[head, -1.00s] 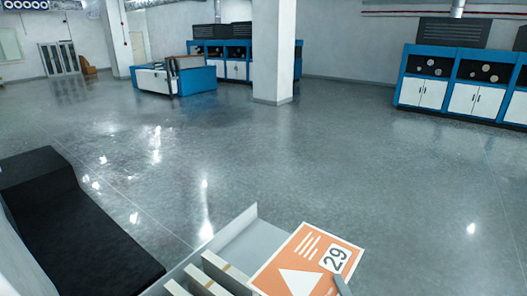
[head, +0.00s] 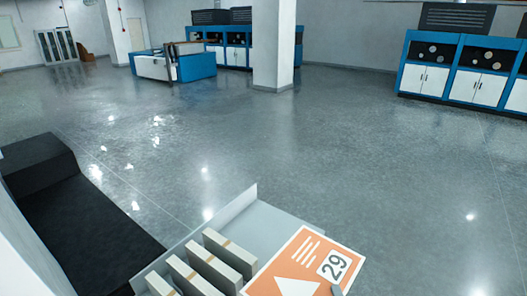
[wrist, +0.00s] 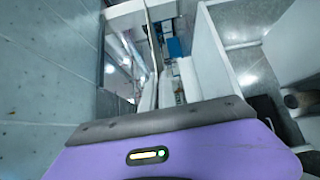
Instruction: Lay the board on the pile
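The board (head: 302,262) is orange with a pale border, a white triangle, white lines and the number 29. It shows at the bottom of the head view, overlapping a pale grey tray. The grey tip of my gripper (head: 338,291) is at the board's lower right edge and appears shut on it; the rest of the gripper is out of frame. In the wrist view the purple housing (wrist: 190,150) of my gripper fills the bottom, and the grip itself is not clear. No pile can be made out for certain.
The pale grey tray (head: 235,207) holds several pale blocks (head: 208,268) with tan bands, left of the board. A black bench-like object (head: 75,225) stands at the left. The floor beyond is clear up to a white pillar (head: 272,50) and blue cabinets (head: 425,75).

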